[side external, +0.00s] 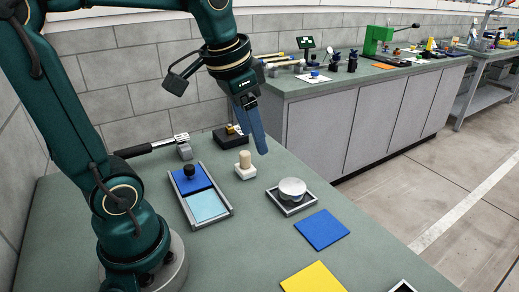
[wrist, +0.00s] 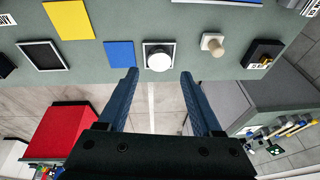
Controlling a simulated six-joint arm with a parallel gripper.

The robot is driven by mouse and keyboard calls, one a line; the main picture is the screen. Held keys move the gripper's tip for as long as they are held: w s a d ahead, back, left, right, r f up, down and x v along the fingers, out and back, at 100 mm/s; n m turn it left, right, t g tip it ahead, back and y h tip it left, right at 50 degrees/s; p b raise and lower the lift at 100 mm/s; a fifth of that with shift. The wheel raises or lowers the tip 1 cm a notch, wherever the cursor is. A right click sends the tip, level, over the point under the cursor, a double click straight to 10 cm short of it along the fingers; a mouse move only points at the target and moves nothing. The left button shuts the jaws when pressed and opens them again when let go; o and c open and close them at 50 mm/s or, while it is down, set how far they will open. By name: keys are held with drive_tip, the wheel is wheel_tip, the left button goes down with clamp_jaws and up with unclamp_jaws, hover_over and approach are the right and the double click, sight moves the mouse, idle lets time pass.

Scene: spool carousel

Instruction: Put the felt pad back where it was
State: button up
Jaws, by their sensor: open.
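Two flat squares that look like pads lie on the green bench: a blue one (side external: 322,230) and a yellow one (side external: 313,278). They also show in the wrist view, the blue (wrist: 120,54) left of my fingers and the yellow (wrist: 69,20) farther up-left. I cannot tell which is the felt pad. A white round piece (side external: 292,188) sits on a grey-framed square holder (side external: 285,208). My gripper (side external: 262,145) is open and empty above the bench, its fingertips apart in the wrist view (wrist: 158,74).
A grey tray (side external: 228,210) has a blue lid (side external: 192,181) with a black knob and a light blue section. A wooden peg on a white base (side external: 245,166) stands near my gripper. A black box (side external: 231,137) is behind.

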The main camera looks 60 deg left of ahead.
drive_tip(key=s+d+f+t, duration=0.2)
drive_tip(key=s+d+f, duration=0.1)
drive_tip(key=s+d, duration=0.2)
drive_tip(key=shift+s+d+f+n+h, duration=0.3)
drive_tip(key=shift+s+n+h, duration=0.1)
drive_tip(key=shift+s, duration=0.55)
